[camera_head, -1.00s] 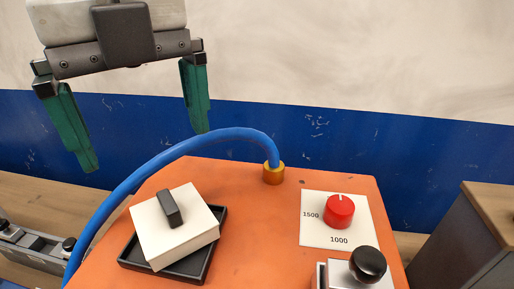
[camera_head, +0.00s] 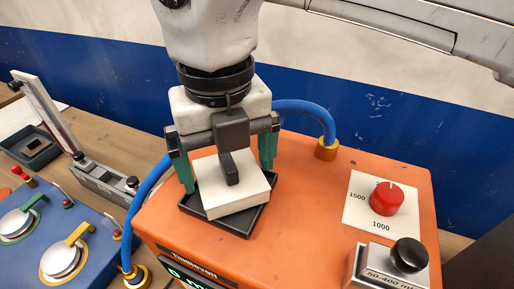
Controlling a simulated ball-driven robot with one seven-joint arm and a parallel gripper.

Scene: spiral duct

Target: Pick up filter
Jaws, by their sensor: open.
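The filter looks to be the white square block (camera_head: 240,195) with a dark grey handle (camera_head: 230,168) on top. It sits slightly twisted in a black square tray (camera_head: 242,226) on the orange machine. My gripper (camera_head: 229,178) is open and points down over it. Its two green fingers stand on the left and right of the white block, with the handle between them. I cannot tell whether the fingers touch the block. The gripper's body hides part of the block's far side.
The orange machine (camera_head: 310,215) carries a red knob (camera_head: 386,198) and a black-knobbed lever block (camera_head: 408,255) at right. A blue hose (camera_head: 300,107) arches behind my gripper. A blue panel (camera_head: 75,235) with round lids stands at left. A grey rail device (camera_head: 100,182) lies behind it.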

